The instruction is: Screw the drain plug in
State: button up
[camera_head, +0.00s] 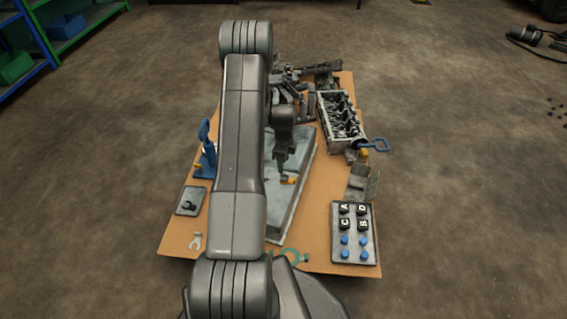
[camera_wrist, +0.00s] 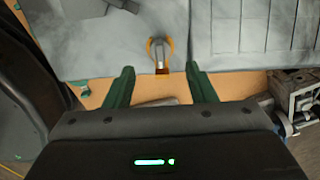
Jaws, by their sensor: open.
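A large grey metal pan or block (camera_head: 300,195) lies on the table, partly hidden behind my arm. At its edge in the wrist view (camera_wrist: 230,55) is a small orange fork-shaped part with a grey pin-like piece (camera_wrist: 160,55) in its middle, probably the drain plug; I cannot tell whether it is threaded in. The orange part also shows in the head view (camera_head: 290,180). My gripper (camera_wrist: 160,70) is open, its two green fingers apart on either side of the orange part, with nothing held. In the head view, my gripper (camera_head: 282,166) is just above the orange part.
A cylinder-head-like block (camera_head: 340,118) stands at the right, with a blue handle (camera_head: 374,145) beside it. A panel with lettered black caps and blue knobs (camera_head: 354,232) is at the front right. Dark parts clutter the back.

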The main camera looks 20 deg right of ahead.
notch_tip(320, 180, up, 12)
jog(key=p, duration=0.3)
jog(key=shift+r, duration=0.1)
jog(key=shift+c, duration=0.8)
jog(key=n+b, duration=0.1)
jog(key=n, duration=1.7)
send_over(285, 176)
jog(key=w, duration=0.1)
notch_tip(285, 176, down, 5)
notch_tip(285, 176, down, 14)
jog(key=b, duration=0.4)
jog(key=shift+d, duration=0.15)
jog(key=shift+c, duration=0.4)
